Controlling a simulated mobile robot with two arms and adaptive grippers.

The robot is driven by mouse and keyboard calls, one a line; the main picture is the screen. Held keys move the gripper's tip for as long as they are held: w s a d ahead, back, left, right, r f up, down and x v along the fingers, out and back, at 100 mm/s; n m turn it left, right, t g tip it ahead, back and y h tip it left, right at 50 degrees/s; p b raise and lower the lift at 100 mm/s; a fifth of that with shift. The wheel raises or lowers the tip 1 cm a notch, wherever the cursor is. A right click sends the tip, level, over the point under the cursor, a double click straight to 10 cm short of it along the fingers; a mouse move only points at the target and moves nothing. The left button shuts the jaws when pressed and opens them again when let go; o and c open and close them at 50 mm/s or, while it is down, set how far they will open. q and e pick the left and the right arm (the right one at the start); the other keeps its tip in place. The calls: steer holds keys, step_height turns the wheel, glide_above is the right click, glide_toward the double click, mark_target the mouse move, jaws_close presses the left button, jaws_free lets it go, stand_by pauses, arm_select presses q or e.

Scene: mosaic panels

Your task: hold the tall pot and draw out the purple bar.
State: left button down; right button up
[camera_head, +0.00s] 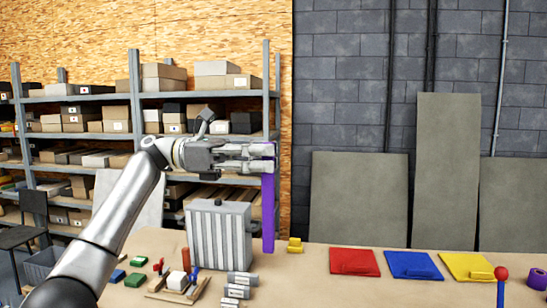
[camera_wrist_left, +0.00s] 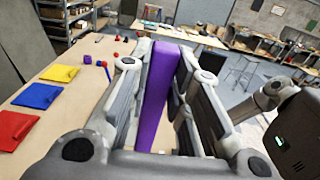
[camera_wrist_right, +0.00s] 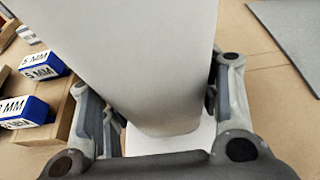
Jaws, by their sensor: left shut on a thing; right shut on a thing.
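A long purple bar (camera_head: 268,215) hangs upright in the head view. My left gripper (camera_head: 262,158) is shut on its upper part. The left wrist view shows the bar (camera_wrist_left: 156,95) between the two fingers. The bar's lower end shows in the head view, just right of a grey ribbed box, with no pot around it. A smooth pale grey tall body, which I take as the tall pot (camera_wrist_right: 160,55), fills the middle of the right wrist view. My right gripper (camera_wrist_right: 162,118) is shut on it, a finger on each side. I cannot make out this pot or the right gripper in the head view.
The grey ribbed box (camera_head: 220,238) stands on the table below the left gripper. Red (camera_head: 354,262), blue (camera_head: 411,265) and yellow (camera_head: 468,266) flat pieces lie to the right. Small blue-and-white blocks (camera_wrist_right: 42,68) lie left of the pot in the right wrist view.

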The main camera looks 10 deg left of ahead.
arm_select(q)
steer(key=shift+a, duration=2.1)
arm_select(e)
steer(key=o, duration=1.1)
steer(key=shift+o, duration=0.2)
steer(key=v, duration=1.2)
steer(key=shift+f, duration=0.1)
